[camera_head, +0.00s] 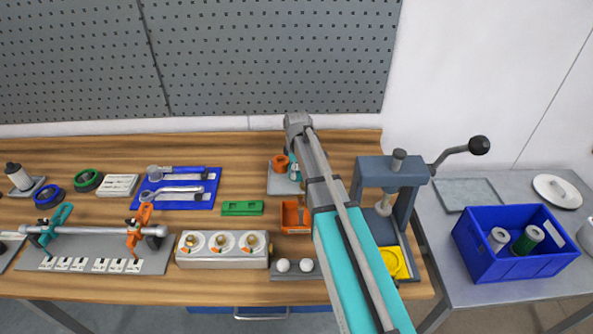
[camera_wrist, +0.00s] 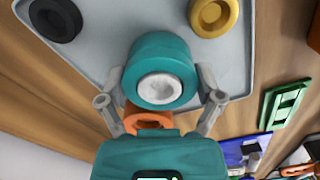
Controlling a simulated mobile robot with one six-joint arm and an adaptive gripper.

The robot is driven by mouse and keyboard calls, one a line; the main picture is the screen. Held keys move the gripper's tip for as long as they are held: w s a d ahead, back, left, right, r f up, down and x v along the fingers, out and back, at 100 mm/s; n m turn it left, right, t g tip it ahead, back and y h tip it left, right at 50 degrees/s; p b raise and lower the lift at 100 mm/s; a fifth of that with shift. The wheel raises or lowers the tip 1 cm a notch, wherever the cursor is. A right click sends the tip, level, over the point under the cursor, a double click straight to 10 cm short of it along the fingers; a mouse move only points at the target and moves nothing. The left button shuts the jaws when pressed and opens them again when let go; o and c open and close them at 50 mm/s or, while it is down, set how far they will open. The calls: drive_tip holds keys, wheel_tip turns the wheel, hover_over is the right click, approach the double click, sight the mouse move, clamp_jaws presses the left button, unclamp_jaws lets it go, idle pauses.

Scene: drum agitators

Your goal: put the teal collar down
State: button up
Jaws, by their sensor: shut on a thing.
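The teal collar (camera_wrist: 163,52) is between the two fingers of my gripper (camera_wrist: 160,82) in the wrist view, with a pale round part in its middle. My gripper is shut on it. The collar is over a grey tray (camera_wrist: 95,30); whether it touches the tray I cannot tell. An orange collar (camera_wrist: 148,121) shows between the fingers, nearer my gripper's body and partly hidden. A black ring (camera_wrist: 55,18) and a yellow ring (camera_wrist: 214,15) lie on the tray. In the head view, my arm hides much of the tray (camera_head: 273,187).
The orange collar (camera_head: 280,164) shows left of my arm in the head view. A green block (camera_head: 242,208) and an orange bin (camera_head: 290,216) are in front of the tray. A press (camera_head: 402,200) stands to the right. Bare wood lies behind the blue tool tray (camera_head: 178,193).

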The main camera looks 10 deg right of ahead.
drive_tip(key=shift+f, duration=0.15)
drive_tip(key=o, duration=1.1)
drive_tip(key=shift+c, duration=0.2)
drive_tip(key=shift+r, duration=0.25)
wheel_tip(320, 180, up, 12)
drive_tip(key=p, duration=1.2)
drive_tip(key=s+a+m, duration=0.1)
drive_tip(key=s+m, duration=1)
drive_tip(key=s, duration=1)
drive_tip(key=shift+s, duration=0.25)
